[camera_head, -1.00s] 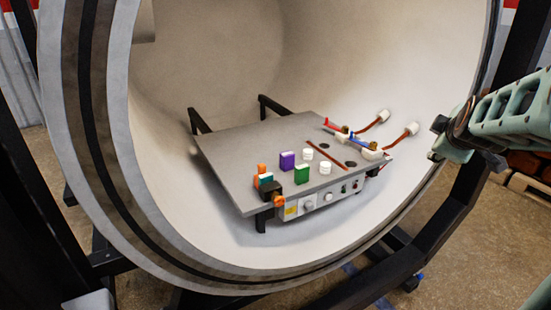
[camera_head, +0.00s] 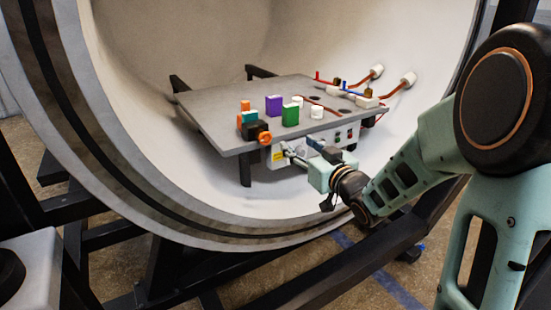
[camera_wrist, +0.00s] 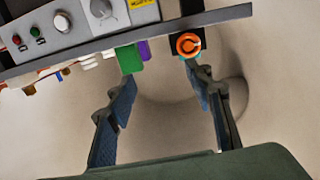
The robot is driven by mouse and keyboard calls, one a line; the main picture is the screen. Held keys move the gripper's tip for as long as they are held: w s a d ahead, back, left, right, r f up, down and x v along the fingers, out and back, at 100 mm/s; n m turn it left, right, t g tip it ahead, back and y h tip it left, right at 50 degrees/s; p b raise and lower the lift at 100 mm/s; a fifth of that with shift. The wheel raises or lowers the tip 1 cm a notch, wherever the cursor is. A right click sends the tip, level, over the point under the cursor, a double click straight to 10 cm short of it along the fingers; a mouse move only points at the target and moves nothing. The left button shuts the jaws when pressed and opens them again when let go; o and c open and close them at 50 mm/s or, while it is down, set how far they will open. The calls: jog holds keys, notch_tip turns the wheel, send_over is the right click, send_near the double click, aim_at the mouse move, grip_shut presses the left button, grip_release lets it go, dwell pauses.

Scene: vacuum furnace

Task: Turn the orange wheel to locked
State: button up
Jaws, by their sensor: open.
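In the wrist view the wheel (camera_wrist: 188,44) shows face-on, just beyond the tip of the right-hand finger. My gripper (camera_head: 289,152) is open and empty, in front of the table's control panel, just right of the wheel. In the wrist view my gripper (camera_wrist: 160,72) has its fingers wide apart, with the wheel off to the right of the gap's middle. I cannot tell whether a finger touches the wheel.
The grey table (camera_head: 215,115) stands inside a large round chamber (camera_head: 120,60). Green (camera_head: 290,115), purple (camera_head: 273,105) and teal (camera_head: 249,117) blocks and white cylinders stand on it. The control panel (camera_wrist: 80,20) with knobs lies close to my fingers.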

aim_at(266, 139)
jog(key=w+a+b, duration=0.1)
jog(key=w+a, duration=0.1)
jog(key=a, duration=0.1)
jog(key=w+a+f+y+b, duration=0.1)
jog(key=w+a, duration=0.1)
jog(key=a, duration=0.1)
jog(key=w+a+y+b, duration=0.1)
jog(key=w+a, duration=0.2)
jog(key=shift+a+f+m, duration=0.15)
jog(key=shift+f+m, duration=0.15)
jog(key=shift+f, duration=0.05)
jog(key=c, duration=1.2)
jog(key=shift+o, duration=0.2)
